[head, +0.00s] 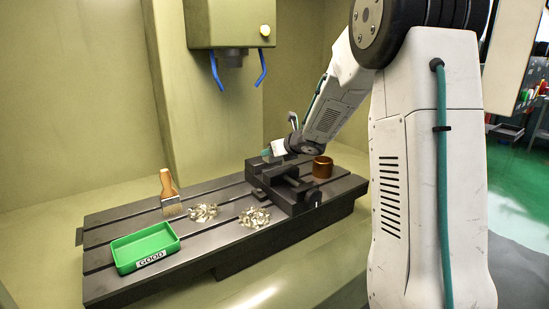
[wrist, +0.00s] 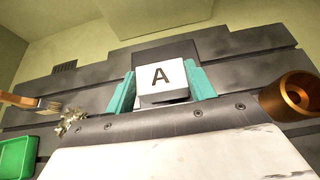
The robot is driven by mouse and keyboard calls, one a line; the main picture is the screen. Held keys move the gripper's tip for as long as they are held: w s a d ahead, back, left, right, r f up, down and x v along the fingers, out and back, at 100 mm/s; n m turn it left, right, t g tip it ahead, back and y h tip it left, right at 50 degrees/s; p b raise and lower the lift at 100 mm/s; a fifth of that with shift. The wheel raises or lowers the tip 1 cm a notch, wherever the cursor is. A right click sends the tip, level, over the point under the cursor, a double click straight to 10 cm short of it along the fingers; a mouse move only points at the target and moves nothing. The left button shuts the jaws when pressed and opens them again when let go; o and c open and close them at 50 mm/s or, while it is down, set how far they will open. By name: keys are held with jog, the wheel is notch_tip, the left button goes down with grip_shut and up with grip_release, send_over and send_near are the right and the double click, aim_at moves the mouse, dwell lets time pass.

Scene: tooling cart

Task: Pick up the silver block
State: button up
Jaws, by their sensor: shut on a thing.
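The silver block (wrist: 172,74), pale with a black letter A on its face, is in the middle of the wrist view. My gripper (wrist: 160,82) has a teal finger on each side of the block and is shut on it. In the head view the pale block (head: 278,147) and my gripper (head: 271,151) show small at the far end of the dark vise (head: 300,197). My arm partly hides them there. I cannot tell whether the block is clear of the vise.
A brown-gold ring (head: 322,167) stands right of the vise. On the slotted table (head: 110,215) are a green tray (head: 128,266) marked GOOD, a brush (head: 168,190) and two piles of metal chips (head: 203,212). A machine head (head: 230,25) with blue nozzles hangs above.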

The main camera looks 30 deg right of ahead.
jog(key=s+a, duration=0.1)
jog(key=s, duration=0.4)
jog(key=s+a+r, duration=0.1)
jog(key=s, duration=0.3)
jog(key=s+a, duration=0.1)
jog(key=s, duration=0.4)
jog(key=shift+s+a+r, duration=0.15)
jog(key=shift+s, duration=0.15)
jog(key=a+f+n+g+y, duration=0.1)
jog(key=a+f+n+y, duration=0.15)
jog(key=a, duration=0.75)
jog(key=a+f+n+g+y, duration=0.15)
jog(key=a+n+y, duration=0.25)
jog(key=a, duration=0.7)
jog(key=s+a+f+n+g+y, duration=0.1)
jog(key=s+a+n+g+y, duration=0.15)
jog(key=s+a+n, duration=0.4)
jog(key=s+a+f+n+g+y, duration=0.1)
jog(key=s+a+f+g+y, duration=0.2)
jog(key=a, duration=0.6)
jog(key=g, duration=0.1)
send_over(152, 248)
jog(key=shift+n+h, duration=0.3)
jog(key=shift+f, duration=1.7)
jog(key=shift+f, duration=0.15)
